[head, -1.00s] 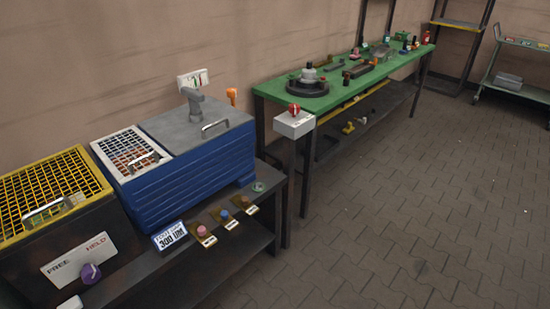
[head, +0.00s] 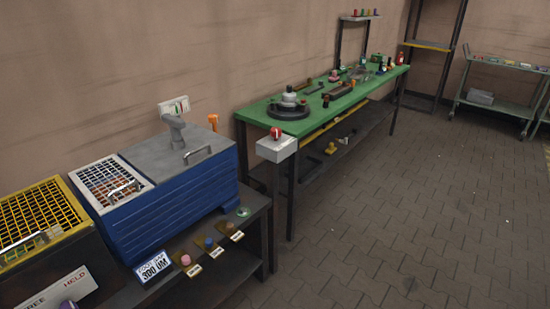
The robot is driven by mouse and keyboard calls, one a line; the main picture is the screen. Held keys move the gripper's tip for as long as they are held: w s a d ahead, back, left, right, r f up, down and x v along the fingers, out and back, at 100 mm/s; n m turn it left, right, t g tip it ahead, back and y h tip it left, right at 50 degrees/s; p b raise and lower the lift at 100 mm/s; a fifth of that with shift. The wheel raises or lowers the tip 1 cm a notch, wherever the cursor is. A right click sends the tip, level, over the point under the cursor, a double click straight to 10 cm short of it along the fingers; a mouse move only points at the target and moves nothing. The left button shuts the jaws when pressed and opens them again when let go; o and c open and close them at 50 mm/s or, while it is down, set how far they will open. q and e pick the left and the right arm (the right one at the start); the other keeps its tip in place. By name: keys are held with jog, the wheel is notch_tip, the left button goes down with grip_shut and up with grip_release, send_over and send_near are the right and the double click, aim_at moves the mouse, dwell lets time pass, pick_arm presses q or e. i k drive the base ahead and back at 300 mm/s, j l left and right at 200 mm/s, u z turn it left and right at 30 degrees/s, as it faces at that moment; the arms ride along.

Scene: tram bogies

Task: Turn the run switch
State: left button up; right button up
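A red knob (head: 276,133) sits on top of a pale grey box (head: 277,149) on a post at the near left corner of the green bench. It looks like a switch, but any label on it is too small to read. A purple knob (head: 69,304) is cut off at the bottom edge, below a plate (head: 55,293) reading "FREE" and "HELD". Neither of my grippers is in view.
A blue machine (head: 185,190) with a white grate and a yellow-grated box (head: 35,218) stand on a dark bench at left. Several small knobs line its front. The green bench (head: 330,98) carries tools and parts. The paved floor (head: 400,210) at right is clear.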

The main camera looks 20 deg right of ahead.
aim_at(276, 132)
jog(key=i+l, duration=0.25)
jog(key=i+l+u, duration=0.15)
jog(key=i+l, duration=0.15)
jog(key=l, duration=0.2)
jog(key=i+l, duration=0.25)
jog(key=l, duration=0.15)
jog(key=i+l+u, duration=0.1)
jog(key=i+l, duration=0.15)
jog(key=l, duration=0.15)
